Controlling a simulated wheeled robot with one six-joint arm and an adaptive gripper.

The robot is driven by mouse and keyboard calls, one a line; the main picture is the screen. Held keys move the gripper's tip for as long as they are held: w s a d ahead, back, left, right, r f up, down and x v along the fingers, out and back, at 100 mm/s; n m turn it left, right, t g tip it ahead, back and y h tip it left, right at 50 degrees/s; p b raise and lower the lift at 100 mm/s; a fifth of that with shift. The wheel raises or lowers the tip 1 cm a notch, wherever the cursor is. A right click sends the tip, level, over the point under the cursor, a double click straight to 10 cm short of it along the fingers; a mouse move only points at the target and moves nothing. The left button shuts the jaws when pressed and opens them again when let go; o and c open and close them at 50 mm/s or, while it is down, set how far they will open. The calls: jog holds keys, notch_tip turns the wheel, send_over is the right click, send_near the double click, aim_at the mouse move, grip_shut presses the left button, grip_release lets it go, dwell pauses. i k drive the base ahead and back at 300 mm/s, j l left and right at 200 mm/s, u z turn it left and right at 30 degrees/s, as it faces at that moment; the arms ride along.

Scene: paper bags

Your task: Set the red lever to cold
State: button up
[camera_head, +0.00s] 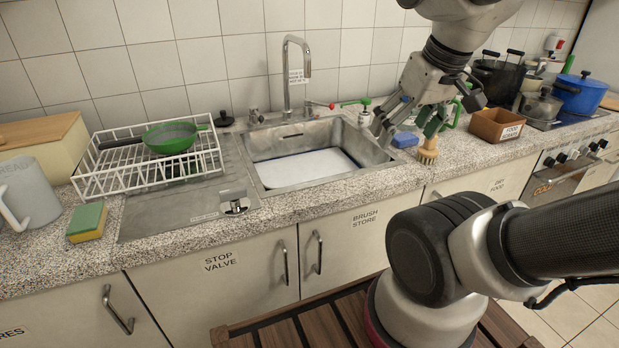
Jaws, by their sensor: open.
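A small lever with a red tip (322,104) sticks out at the back rim of the sink, right of the tall tap (297,75). A lever with a green handle (355,102) is just right of it. My gripper (408,122) is open over the counter at the sink's right end, to the right of the red-tipped lever and apart from it. A paper label on the tap is too small to read. An orange label that seems to read COLD (545,188) is on the cooker's front panel at right.
A blue sponge (405,139) and a brush (428,152) are below my gripper. A brown box (497,125), pots (580,92) and a green-topped bottle stand right. A white dish rack (130,172) with a green pan (172,137) is left of the sink (260,183).

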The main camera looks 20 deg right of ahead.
aim_at(308, 102)
jog(key=i+l, duration=0.1)
jog(key=l, duration=0.2)
jog(key=i+l, duration=0.15)
jog(key=l, duration=0.2)
jog(key=i+l, duration=0.1)
jog(key=l, duration=0.2)
jog(key=i+l, duration=0.1)
jog(key=l, duration=0.2)
